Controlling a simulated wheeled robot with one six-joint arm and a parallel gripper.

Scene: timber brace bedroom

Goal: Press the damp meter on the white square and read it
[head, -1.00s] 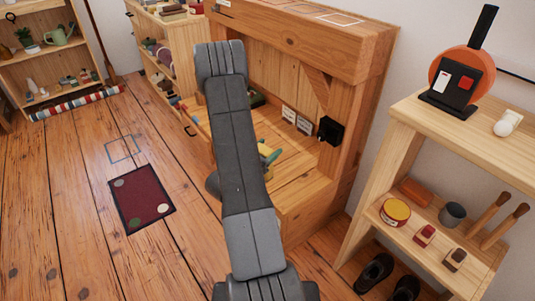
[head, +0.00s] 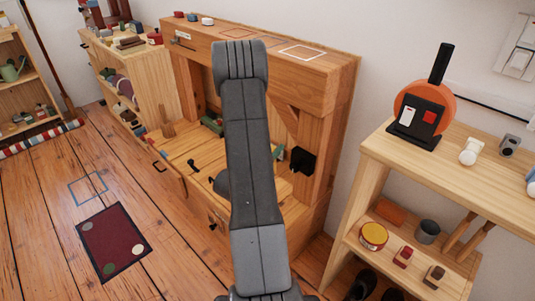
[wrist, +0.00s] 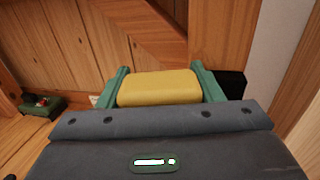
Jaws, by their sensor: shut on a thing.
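My gripper (wrist: 160,88) shows in the wrist view as two green fingers shut on a yellow block-shaped thing (wrist: 157,87), which I take to be the damp meter. Its face and any reading are not visible. In the head view my arm hides most of the gripper; only a bit of green (head: 279,152) shows beside it, inside the wooden bench. A white outlined square (head: 302,53) lies on top of the bench's upper beam, well above the gripper.
A black box (head: 303,161) is on the bench's right post, close to the gripper; a dark shape (wrist: 233,83) shows right of the fingers. A diagonal timber brace is above. A shelf (head: 375,152) with an orange-and-black device (head: 420,112) stands right. A dark red mat (head: 112,242) lies on the floor.

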